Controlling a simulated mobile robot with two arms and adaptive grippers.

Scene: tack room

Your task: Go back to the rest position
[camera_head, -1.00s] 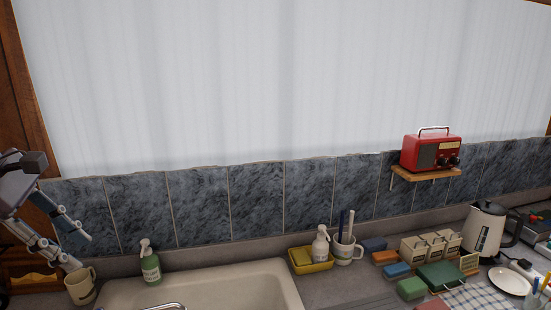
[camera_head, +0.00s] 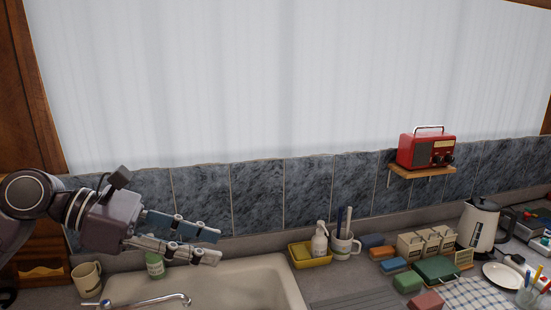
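My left gripper (camera_head: 217,246) reaches in from the left above the sink (camera_head: 245,283). Its two fingers point right and stand apart with nothing between them, so it is open and empty. It hides the upper part of a green bottle (camera_head: 155,267) behind the sink. A beige mug (camera_head: 87,280) stands on the counter left of the sink, below my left arm and apart from it. My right gripper is not in view.
A faucet (camera_head: 150,301) stands at the sink's front. A yellow tray (camera_head: 311,260) with a pump bottle (camera_head: 319,240), a white mug (camera_head: 343,246), several coloured blocks and a kettle (camera_head: 478,226) line the counter to the right. A red radio (camera_head: 425,148) sits on a small wall shelf (camera_head: 422,172).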

